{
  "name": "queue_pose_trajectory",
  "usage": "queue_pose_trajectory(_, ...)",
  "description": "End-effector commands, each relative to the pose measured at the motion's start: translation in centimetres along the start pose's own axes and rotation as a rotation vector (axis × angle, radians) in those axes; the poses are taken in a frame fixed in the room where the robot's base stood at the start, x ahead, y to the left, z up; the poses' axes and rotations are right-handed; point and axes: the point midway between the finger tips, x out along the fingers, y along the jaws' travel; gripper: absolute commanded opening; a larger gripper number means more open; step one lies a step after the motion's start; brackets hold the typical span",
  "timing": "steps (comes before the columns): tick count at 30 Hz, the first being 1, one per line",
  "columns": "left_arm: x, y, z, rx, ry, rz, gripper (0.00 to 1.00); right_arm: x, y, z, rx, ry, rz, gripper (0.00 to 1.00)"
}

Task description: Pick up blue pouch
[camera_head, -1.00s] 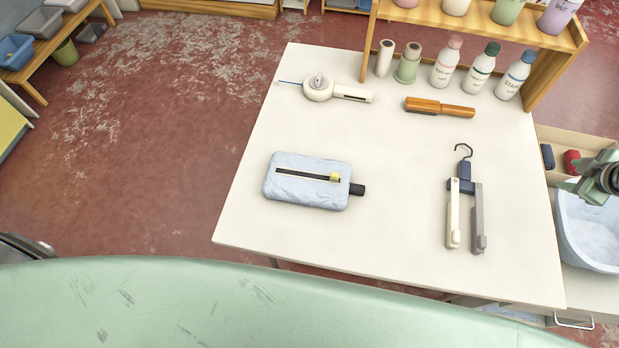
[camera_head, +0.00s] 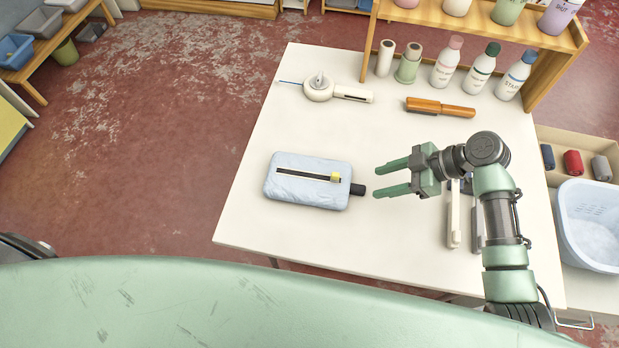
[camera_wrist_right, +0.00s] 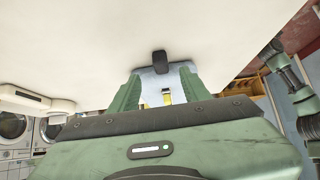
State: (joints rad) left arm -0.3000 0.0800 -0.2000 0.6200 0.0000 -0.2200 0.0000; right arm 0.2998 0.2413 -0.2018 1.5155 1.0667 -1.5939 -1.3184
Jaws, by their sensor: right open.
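The light blue pouch (camera_head: 308,192) lies flat on the left part of the white table, with a black zip strip, a yellow pull and a dark tab at its right end. My right gripper (camera_head: 376,180) is open and empty, just right of that tab, its fingers pointing left at the pouch. In the right wrist view the pouch (camera_wrist_right: 158,82) shows between the two open fingers (camera_wrist_right: 157,88), partly hidden by the gripper body. They do not visibly touch it. My left gripper is out of view.
The white table (camera_head: 250,225) holds an orange-brown tool (camera_head: 440,107), a white round device with a cord (camera_head: 320,88) and several bottles (camera_head: 447,62) under a wooden shelf. A folding hanger (camera_head: 454,220) lies partly under my right arm. A blue basin (camera_head: 590,225) stands at the right.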

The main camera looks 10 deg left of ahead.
Motion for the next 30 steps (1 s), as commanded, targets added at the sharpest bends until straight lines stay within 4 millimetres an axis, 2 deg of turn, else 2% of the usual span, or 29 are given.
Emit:
queue_pose_trajectory(7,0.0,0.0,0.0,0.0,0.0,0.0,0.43,2.1,-0.1,0.0,0.001,0.001,-0.001,0.47)
queue_pose_trajectory(15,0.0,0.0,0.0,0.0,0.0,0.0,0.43,5.8,-0.2,0.0,0.002,0.001,0.0,0.47)
queue_pose_trajectory(24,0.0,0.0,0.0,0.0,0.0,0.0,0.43,6.4,-0.2,0.0,0.0,-0.002,0.002,0.47)
queue_pose_trajectory(25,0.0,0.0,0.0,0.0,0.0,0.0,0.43,6.4,-0.2,0.0,0.0,-0.002,0.002,0.42)
queue_pose_trajectory(29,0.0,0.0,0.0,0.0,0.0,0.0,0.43,6.4,-0.2,0.0,0.0,-0.002,0.002,0.06)
queue_pose_trajectory(30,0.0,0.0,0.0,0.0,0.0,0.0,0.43,6.4,-0.2,0.0,0.0,-0.002,0.002,0.0)
